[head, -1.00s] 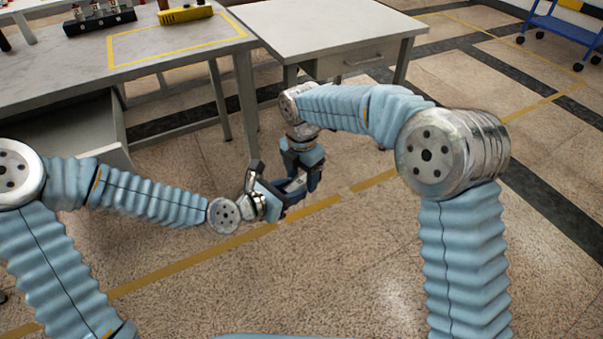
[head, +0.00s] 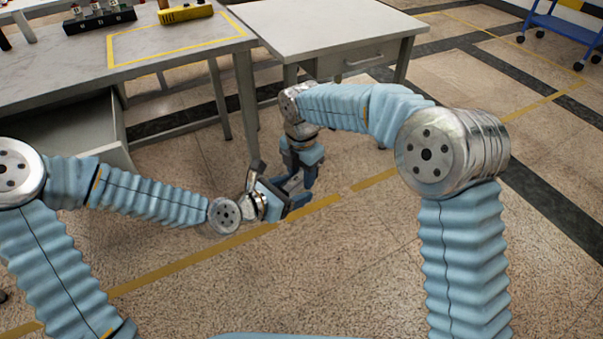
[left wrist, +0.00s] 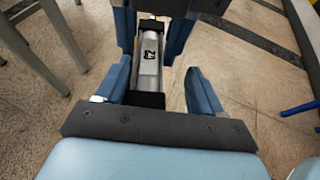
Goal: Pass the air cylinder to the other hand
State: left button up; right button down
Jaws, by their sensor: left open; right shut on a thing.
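The air cylinder is a silver-grey tube with dark end blocks and a black mark. It shows clearly in the left wrist view (left wrist: 148,68) and is small and mostly hidden between the grippers in the head view. My right gripper (head: 306,178) comes down from above and is shut on the cylinder; its blue fingers also show at the top of the left wrist view (left wrist: 152,28). My left gripper (head: 279,190) is open, its fingers apart on either side of the cylinder's near end in the left wrist view (left wrist: 160,90).
Both grippers are in the air over bare floor. A grey workbench (head: 180,65) with a yellow-outlined area stands at the back left, with a drawer open below it. A white table (head: 320,25) stands behind the grippers. A blue cart (head: 560,30) is at the far right.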

pick_arm(q)
jog(key=shift+a+f, duration=0.1)
jog(key=shift+a, duration=0.1)
jog(key=s+a+f+m+g+y, duration=0.2)
jog(key=s+f+m+g, duration=0.2)
jog(key=s+f+m, duration=0.5)
jog(key=s+a+f+m+g+y, duration=0.3)
jog(key=s+f+m, duration=0.6)
jog(key=f+m, duration=0.8)
jog(key=g, duration=0.2)
jog(key=shift+s+f+g, duration=0.15)
jog(key=shift+g, duration=0.15)
